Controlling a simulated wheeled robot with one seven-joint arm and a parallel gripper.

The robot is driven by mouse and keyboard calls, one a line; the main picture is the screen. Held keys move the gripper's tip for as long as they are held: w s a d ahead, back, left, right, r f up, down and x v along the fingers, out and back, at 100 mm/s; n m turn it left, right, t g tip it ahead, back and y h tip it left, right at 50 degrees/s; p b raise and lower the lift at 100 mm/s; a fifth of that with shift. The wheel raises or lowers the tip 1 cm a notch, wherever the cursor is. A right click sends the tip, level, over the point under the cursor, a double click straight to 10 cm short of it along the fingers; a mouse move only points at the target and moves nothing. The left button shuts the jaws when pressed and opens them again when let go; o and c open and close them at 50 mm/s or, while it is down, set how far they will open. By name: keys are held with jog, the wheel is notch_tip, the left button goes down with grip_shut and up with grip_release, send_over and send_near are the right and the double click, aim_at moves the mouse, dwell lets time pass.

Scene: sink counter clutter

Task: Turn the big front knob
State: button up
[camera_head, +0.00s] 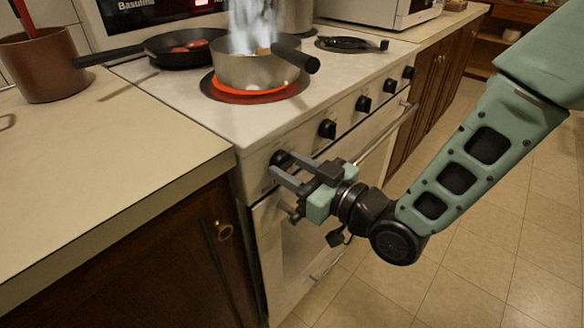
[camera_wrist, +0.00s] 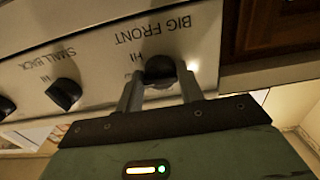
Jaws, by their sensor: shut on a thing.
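The big front knob (camera_head: 280,157) is a black round knob at the near left end of the stove's front panel. In the wrist view the knob (camera_wrist: 160,68) sits under the upside-down label "BIG FRONT", with "HI" beside it. My gripper (camera_head: 282,170) reaches it from the front right, and its two grey fingers stand on either side of the knob. The wrist view shows the gripper (camera_wrist: 161,84) shut on the knob. The knob's pointer mark cannot be made out.
A steaming pot (camera_head: 250,72) stands on a glowing red burner (camera_head: 223,93). A dark frying pan (camera_head: 180,58) sits behind it. Other black knobs (camera_head: 327,128) line the panel to the right. The oven handle (camera_head: 375,140) runs below. The small back knob (camera_wrist: 65,93) is nearest in the wrist view.

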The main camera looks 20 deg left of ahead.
jog(key=shift+f+n+b, duration=0.15)
jog(key=shift+n+b, duration=0.25)
jog(key=shift+b, duration=0.15)
jog(key=o, duration=1)
jog(key=shift+d, duration=0.1)
jog(key=shift+p+v, duration=5.3)
jog(key=shift+v, duration=3.35)
